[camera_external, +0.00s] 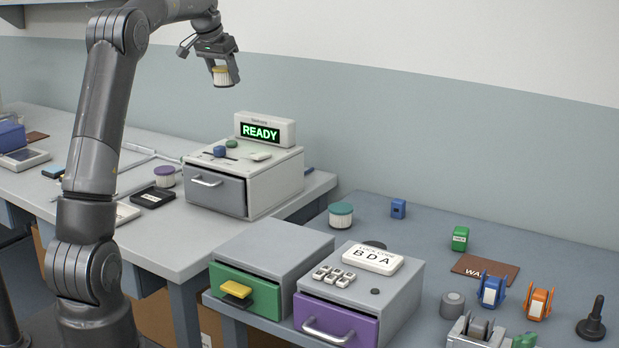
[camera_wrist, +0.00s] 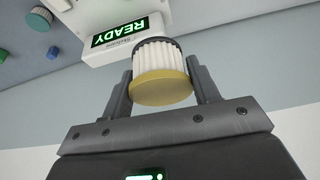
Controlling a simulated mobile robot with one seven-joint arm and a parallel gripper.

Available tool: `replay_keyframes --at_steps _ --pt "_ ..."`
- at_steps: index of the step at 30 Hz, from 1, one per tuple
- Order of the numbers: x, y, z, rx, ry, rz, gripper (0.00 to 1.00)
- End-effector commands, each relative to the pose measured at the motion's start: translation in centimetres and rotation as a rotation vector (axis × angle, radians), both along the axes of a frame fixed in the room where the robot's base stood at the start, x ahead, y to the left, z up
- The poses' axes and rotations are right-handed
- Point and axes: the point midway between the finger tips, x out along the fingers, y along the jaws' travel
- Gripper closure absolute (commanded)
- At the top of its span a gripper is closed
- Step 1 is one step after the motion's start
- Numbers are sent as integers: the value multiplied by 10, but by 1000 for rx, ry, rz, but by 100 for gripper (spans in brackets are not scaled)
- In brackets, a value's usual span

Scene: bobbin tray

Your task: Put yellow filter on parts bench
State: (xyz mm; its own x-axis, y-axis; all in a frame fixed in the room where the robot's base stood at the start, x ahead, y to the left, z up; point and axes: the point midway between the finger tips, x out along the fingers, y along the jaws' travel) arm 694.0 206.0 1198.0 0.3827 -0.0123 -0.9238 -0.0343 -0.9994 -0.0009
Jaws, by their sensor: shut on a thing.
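The yellow filter (camera_external: 221,75) is a white pleated cylinder with a yellow cap. My gripper (camera_external: 225,80) is shut on it and holds it high in the air, above and a little left of the READY display. In the wrist view the filter (camera_wrist: 160,72) sits between both fingers of my gripper (camera_wrist: 163,85), with its yellow cap toward the palm and a dark band at its far end. Which surface is the parts bench is not labelled in view; a light grey bench (camera_external: 60,190) stands at the left and a blue-grey bench (camera_external: 440,235) at the right.
A grey drawer unit (camera_external: 273,185) carries the READY display (camera_external: 265,129). A purple-capped filter (camera_external: 165,176) stands left of it, a teal-capped filter (camera_external: 340,215) on the right bench. Green (camera_external: 245,292) and purple (camera_external: 335,320) drawers stand in front. Small parts crowd the right bench's front.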

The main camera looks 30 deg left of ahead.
Motion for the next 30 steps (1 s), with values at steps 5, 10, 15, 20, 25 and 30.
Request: replay_keyframes --at_steps 5,10,15,20,25,30 --pt "-23 56 1 -1 0 22 68" --pt "-39 89 1 -1 0 34 68" --pt "-47 102 -13 -3 3 34 68" --pt "-47 102 -49 -4 5 35 68" --pt "-47 101 -104 -5 6 36 68" --pt "-47 102 -154 -2 3 36 68"
